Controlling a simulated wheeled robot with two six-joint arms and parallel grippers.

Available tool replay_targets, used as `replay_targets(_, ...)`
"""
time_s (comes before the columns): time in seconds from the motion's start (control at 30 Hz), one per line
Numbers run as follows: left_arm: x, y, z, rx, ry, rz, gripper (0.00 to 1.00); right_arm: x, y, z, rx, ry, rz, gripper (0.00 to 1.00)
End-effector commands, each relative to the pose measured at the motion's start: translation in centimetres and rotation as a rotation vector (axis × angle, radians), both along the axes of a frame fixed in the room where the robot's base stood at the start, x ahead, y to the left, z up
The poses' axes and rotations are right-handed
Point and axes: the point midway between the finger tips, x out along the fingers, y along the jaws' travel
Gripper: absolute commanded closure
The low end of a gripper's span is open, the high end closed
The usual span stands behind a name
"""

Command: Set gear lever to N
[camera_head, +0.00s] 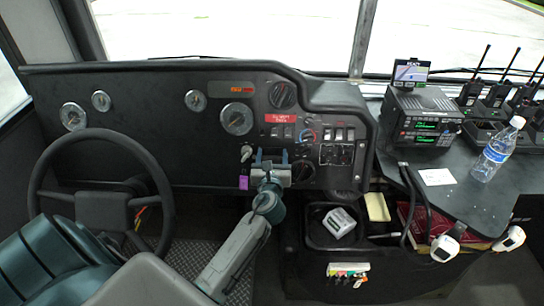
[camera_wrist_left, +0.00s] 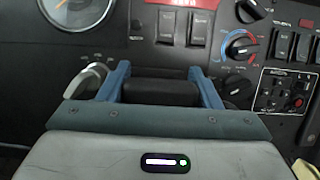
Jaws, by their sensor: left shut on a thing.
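My left gripper (camera_head: 270,161) reaches up to the dashboard, right of the steering wheel (camera_head: 102,211). Its blue fingers, also in the left wrist view (camera_wrist_left: 161,85), are shut on a dark, wide handle (camera_wrist_left: 160,92), which appears to be the gear lever. The gripper hides most of the handle and its mount in the head view. I can see no gear letters, so its setting cannot be told. My right gripper is not in view.
A pale knob (camera_head: 246,153) with a purple tag (camera_head: 243,183) below sits just left of the gripper. Switches and a round dial (camera_wrist_left: 241,45) are close on the right. A radio (camera_head: 424,118) and a bottle (camera_head: 497,150) stand on the right-hand console.

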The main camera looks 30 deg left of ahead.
Motion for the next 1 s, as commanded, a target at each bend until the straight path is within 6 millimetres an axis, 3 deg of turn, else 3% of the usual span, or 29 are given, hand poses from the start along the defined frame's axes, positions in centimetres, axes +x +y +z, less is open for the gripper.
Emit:
replay_targets(0.03,0.0,0.0,0.0,0.000,0.000,0.000,0.36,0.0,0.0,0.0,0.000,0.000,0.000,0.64)
replay_targets(0.1,0.0,0.0,0.0,-0.001,-0.001,0.000,0.22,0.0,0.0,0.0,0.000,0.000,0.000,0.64)
replay_targets(0.13,0.0,0.0,0.0,-0.001,-0.001,0.001,0.20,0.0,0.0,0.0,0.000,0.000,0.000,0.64)
replay_targets(0.47,-0.3,-0.2,-0.1,-0.001,0.000,0.000,0.20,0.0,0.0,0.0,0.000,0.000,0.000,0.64)
replay_targets(1.0,-8.2,-5.1,-0.2,-0.004,0.001,0.000,0.20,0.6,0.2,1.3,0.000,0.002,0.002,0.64)
